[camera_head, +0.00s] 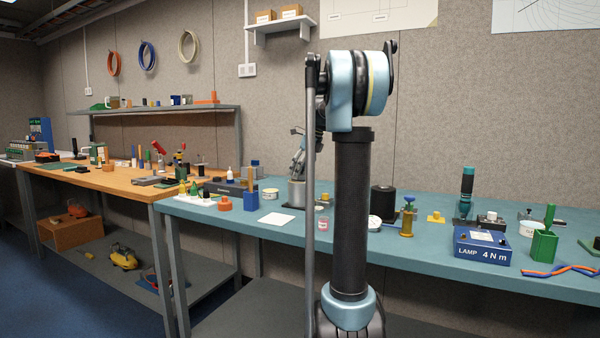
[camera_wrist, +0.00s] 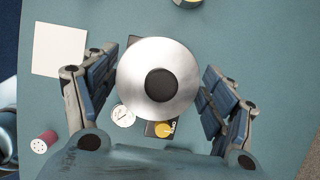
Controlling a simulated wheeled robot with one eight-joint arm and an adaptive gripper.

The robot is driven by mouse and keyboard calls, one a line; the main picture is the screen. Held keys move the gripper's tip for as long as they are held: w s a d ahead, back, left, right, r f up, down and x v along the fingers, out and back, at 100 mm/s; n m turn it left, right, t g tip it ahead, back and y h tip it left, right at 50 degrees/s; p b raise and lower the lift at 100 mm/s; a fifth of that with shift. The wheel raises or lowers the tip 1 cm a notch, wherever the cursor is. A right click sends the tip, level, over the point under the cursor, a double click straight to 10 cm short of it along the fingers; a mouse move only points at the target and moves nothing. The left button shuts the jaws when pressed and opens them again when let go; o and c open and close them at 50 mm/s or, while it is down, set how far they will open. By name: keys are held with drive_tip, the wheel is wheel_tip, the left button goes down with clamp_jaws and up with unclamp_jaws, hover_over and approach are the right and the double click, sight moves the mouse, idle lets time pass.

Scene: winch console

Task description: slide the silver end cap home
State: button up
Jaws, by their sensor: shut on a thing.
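The silver end cap (camera_wrist: 158,53) is a round, shiny disc with a dark round middle, seen from above in the wrist view. My gripper (camera_wrist: 160,88) has one finger on each side of it and is shut on it. In the head view the silver body (camera_head: 297,194) shows as a short cylinder at the bench, with my gripper (camera_head: 298,168) just above and around it, partly behind my arm. What lies under the cap is hidden, so I cannot tell whether it is seated.
On the teal bench (camera_head: 230,213) are a white card (camera_head: 276,219), a pink spool (camera_wrist: 43,142), a white dial (camera_wrist: 123,116) and a dark block with a yellow disc (camera_wrist: 164,129). A black cylinder (camera_head: 383,202), brass valve (camera_head: 407,222) and blue lamp box (camera_head: 482,248) stand right.

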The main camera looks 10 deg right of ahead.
drive_tip(key=shift+f, duration=0.75)
drive_tip(key=o, duration=1.4)
drive_tip(key=shift+c, duration=0.2)
drive_tip(key=v, duration=1.1)
drive_tip(key=shift+d+r, duration=0.15)
drive_tip(key=shift+r, duration=0.2)
drive_tip(key=shift+s, duration=0.1)
